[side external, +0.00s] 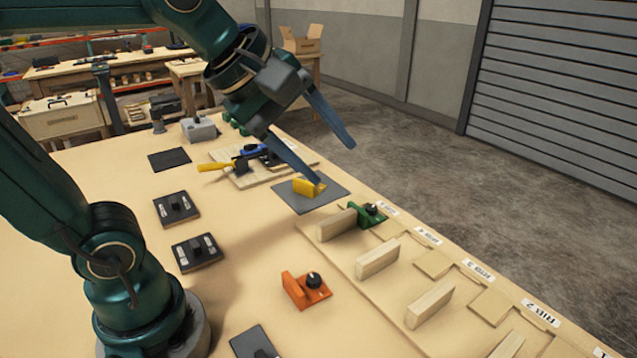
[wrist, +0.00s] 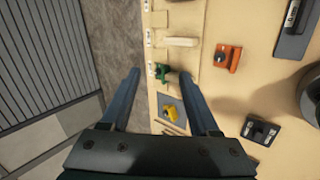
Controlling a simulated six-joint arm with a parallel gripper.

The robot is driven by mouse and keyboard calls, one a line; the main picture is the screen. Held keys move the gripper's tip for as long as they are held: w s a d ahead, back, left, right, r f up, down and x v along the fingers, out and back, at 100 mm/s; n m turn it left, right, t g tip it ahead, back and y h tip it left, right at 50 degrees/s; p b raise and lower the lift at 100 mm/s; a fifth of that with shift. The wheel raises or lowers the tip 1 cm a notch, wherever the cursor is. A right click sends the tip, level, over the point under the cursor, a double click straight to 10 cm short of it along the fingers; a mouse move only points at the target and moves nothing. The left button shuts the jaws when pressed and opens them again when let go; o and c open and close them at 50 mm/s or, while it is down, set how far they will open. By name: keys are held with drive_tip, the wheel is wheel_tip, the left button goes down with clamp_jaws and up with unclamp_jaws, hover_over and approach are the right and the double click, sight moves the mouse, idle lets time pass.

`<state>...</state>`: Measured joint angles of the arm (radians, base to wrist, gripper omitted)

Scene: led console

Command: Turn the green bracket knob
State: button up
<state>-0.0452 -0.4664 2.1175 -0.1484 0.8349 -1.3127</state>
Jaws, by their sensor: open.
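The green bracket (side external: 372,215) with its black round knob (side external: 371,208) stands at the board's far edge, beside a pale wooden block. In the wrist view the green bracket (wrist: 162,73) shows between my two fingers. My gripper (side external: 334,163) is open and empty, tilted in the air above the table's far side, up and left of the green bracket in the side view. The fingers look apart from the bracket. My gripper's fingers (wrist: 159,75) also show wide apart in the wrist view. The knob's pointing direction is too small to tell.
A yellow bracket (side external: 307,187) sits on a grey mat (side external: 290,198) below my fingers. An orange bracket (side external: 306,289) with a black knob stands nearer. Upright wooden blocks (side external: 377,259) line the labelled board.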

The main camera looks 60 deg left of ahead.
drive_tip(key=n+g, duration=0.2)
drive_tip(key=n, duration=1.1)
hover_over(371, 208)
drive_tip(key=s+d, duration=0.2)
wheel_tip(371, 208, down, 10)
drive_tip(key=shift+n+g+h, duration=0.5)
drive_tip(key=shift+n+g, duration=0.2)
drive_tip(key=shift+g, duration=0.1)
drive_tip(key=a+f, duration=0.1)
drive_tip(key=f, duration=0.1)
drive_tip(key=a+f, duration=0.1)
drive_tip(key=f, duration=0.1)
drive_tip(key=a+f, duration=0.1)
drive_tip(key=f, duration=0.1)
drive_tip(key=shift+s+a+f, duration=0.1)
drive_tip(key=shift+s+f, duration=0.05)
drive_tip(key=shift+f, duration=0.15)
drive_tip(key=shift+x, duration=2.4)
